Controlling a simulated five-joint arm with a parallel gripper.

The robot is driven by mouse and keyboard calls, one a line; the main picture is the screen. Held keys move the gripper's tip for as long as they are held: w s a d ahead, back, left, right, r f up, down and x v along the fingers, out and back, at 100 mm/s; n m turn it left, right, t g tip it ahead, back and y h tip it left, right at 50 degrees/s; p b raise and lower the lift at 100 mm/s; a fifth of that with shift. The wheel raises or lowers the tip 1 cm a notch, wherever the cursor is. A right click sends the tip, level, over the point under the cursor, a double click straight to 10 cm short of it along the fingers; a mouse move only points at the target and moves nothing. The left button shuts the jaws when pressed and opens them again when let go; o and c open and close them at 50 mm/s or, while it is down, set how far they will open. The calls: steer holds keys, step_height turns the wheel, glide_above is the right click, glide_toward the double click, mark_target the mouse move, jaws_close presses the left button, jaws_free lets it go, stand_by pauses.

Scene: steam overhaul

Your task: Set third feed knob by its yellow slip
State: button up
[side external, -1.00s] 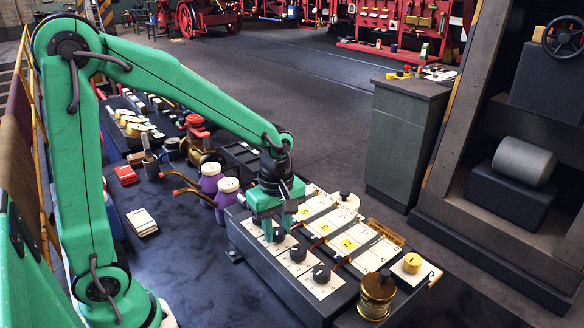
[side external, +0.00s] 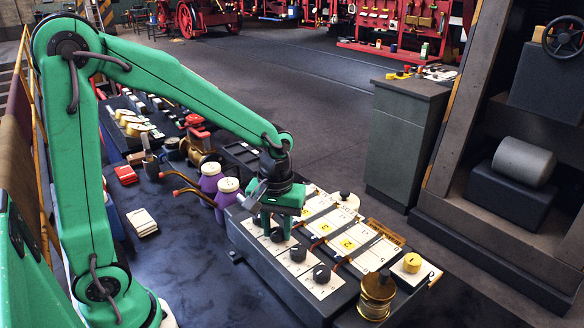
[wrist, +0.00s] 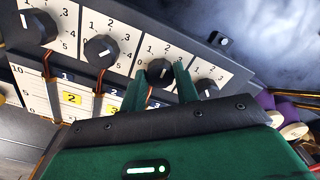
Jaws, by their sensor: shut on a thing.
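The feed box (side external: 250,245) carries a row of black knobs on white dial plates. My gripper (side external: 277,226) reaches down from above, its green fingers either side of one knob (side external: 277,236), the one between the far-end knob and the middle of the row. In the wrist view my gripper (wrist: 160,84) is shut on this knob (wrist: 159,69); its white pointer line is visible, the exact number unclear. A yellow slip (side external: 348,243) marked 2 lies on a white card beside the row, also in the wrist view (wrist: 72,98). Another yellow slip (side external: 325,227) lies farther along.
Neighbouring knobs (side external: 298,253) and (side external: 322,273) stand close by. A brass cylinder (side external: 377,295) and a yellow knob (side external: 412,262) are at the near end. Purple pots (side external: 227,200) stand beyond the far end.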

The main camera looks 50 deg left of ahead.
mark_target(277, 231)
steer(key=m, duration=0.4)
steer(key=shift+m, duration=0.3)
steer(key=m, duration=0.3)
steer(key=shift+m, duration=0.4)
steer(key=m, duration=0.7)
steer(key=shift+a+r, duration=0.1)
steer(key=m, duration=0.6)
steer(key=shift+m, duration=0.3)
steer(key=m, duration=0.6)
steer(key=shift+m, duration=0.3)
steer(key=o, duration=1)
steer(key=shift+c, duration=0.2)
steer(key=shift+r, duration=3.85)
